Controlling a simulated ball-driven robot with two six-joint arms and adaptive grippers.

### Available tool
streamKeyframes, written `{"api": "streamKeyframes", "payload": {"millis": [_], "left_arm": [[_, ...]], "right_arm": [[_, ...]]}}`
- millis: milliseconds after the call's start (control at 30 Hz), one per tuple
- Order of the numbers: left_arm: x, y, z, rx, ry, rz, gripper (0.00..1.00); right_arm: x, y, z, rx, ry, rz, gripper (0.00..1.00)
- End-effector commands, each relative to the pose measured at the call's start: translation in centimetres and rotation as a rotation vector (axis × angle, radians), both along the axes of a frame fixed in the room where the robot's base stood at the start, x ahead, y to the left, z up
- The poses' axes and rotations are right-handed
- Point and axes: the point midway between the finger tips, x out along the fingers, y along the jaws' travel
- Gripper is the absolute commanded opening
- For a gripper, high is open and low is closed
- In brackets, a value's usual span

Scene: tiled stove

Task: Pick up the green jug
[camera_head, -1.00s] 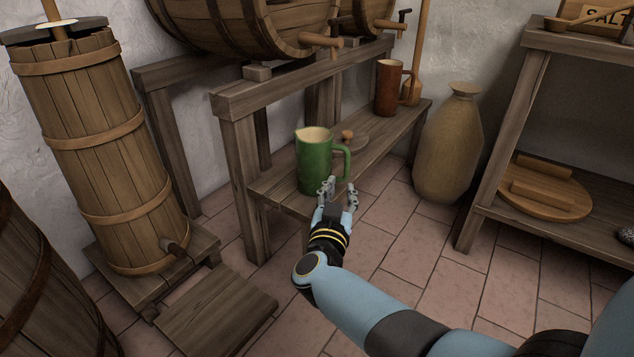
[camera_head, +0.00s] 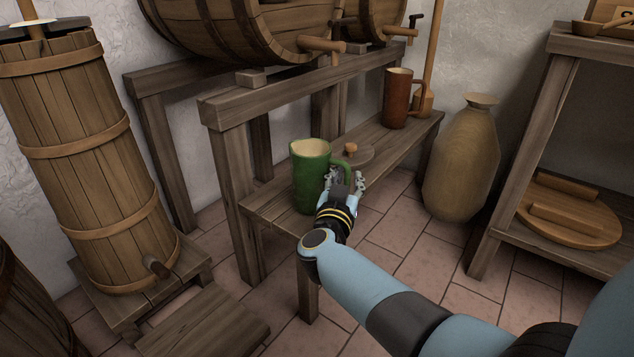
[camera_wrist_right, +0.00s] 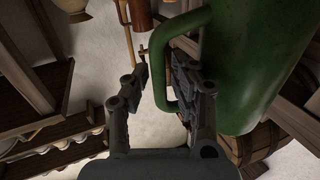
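The green jug (camera_head: 311,178) stands upright on the low wooden shelf (camera_head: 262,205) under the barrels. Its handle is on its right side, towards my right gripper. My right gripper (camera_head: 345,181) is at the jug's handle side, its fingers spread. In the right wrist view the jug (camera_wrist_right: 250,60) fills the upper right. Its handle (camera_wrist_right: 160,75) comes between the two open fingers of the right gripper (camera_wrist_right: 163,80). The right-hand finger appears inside the handle loop or in front of it; I cannot tell whether it touches. My left gripper is not in view.
A round wooden lid with a knob (camera_head: 351,154) lies just behind the jug. A brown mug (camera_head: 396,100) stands farther along the shelf. Barrels (camera_head: 240,30) rest on the rack above. A tall jar (camera_head: 462,160) stands on the floor to the right.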

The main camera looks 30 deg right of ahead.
Motion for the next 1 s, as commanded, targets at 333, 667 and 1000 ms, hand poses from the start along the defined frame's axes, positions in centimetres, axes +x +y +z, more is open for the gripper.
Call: {"api": "streamKeyframes", "payload": {"millis": [333,667,1000], "left_arm": [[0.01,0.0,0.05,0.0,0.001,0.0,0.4],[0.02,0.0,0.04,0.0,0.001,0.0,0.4],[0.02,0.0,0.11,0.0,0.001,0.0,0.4]], "right_arm": [[0.0,0.01,0.06,0.0,0.0,0.0,0.0],[-0.02,0.02,0.04,0.0,0.0,0.0,0.0],[0.09,-0.01,0.29,-0.001,-0.006,-0.001,0.0]]}}
